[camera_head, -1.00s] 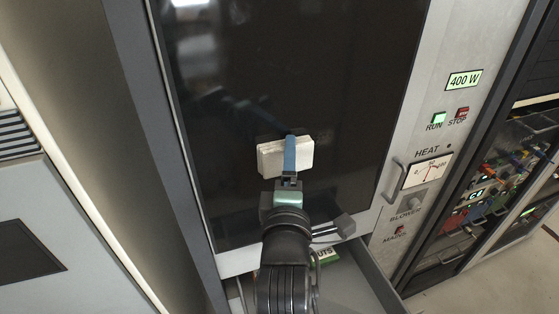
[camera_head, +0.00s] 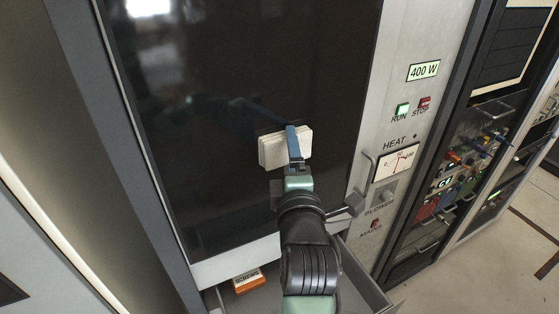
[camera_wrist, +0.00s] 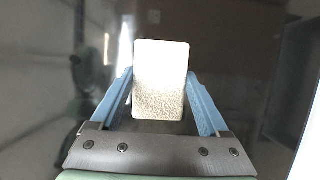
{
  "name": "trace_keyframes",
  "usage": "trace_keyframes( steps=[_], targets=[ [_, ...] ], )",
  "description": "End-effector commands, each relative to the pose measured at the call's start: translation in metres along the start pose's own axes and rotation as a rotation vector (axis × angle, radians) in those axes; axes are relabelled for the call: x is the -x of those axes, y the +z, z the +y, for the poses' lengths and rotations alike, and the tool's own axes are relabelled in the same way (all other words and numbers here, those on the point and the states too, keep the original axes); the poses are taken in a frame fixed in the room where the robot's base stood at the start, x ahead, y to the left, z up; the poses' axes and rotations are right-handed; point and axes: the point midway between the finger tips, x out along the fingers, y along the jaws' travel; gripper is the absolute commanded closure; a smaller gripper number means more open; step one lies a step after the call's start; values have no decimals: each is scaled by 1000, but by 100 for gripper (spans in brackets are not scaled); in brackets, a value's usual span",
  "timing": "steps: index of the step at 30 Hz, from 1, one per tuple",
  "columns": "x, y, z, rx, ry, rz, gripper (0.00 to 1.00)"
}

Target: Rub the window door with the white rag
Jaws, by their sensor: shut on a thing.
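The window door (camera_head: 215,75) is a dark glossy pane in a pale frame, filling the middle of the head view; its dark glass (camera_wrist: 235,40) also fills the wrist view. The white rag (camera_head: 270,152) is a folded, block-like white piece in front of the lower part of the pane. My gripper (camera_head: 293,140) is shut on it, with blue fingers either side. In the wrist view the rag (camera_wrist: 160,80) sits between the fingers (camera_wrist: 160,95). I cannot tell for certain whether the rag touches the glass.
An open drawer (camera_head: 345,290) below the door holds an orange box labelled SCREWS (camera_head: 249,281). A door handle (camera_head: 367,168) and a control panel with a HEAT meter (camera_head: 397,162) are to the right. An open rack with coloured wiring (camera_head: 450,180) stands farther right.

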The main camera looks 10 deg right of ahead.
Motion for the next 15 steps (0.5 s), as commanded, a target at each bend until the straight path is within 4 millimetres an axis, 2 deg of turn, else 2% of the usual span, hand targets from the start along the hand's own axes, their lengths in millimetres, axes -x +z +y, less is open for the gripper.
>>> trace_keyframes(
  steps=[9, 15],
  targets=[
    [-5, 12, -1, 1, 1, 0, 66],
    [-13, 28, -3, 1, 2, -1, 66]
  ],
)
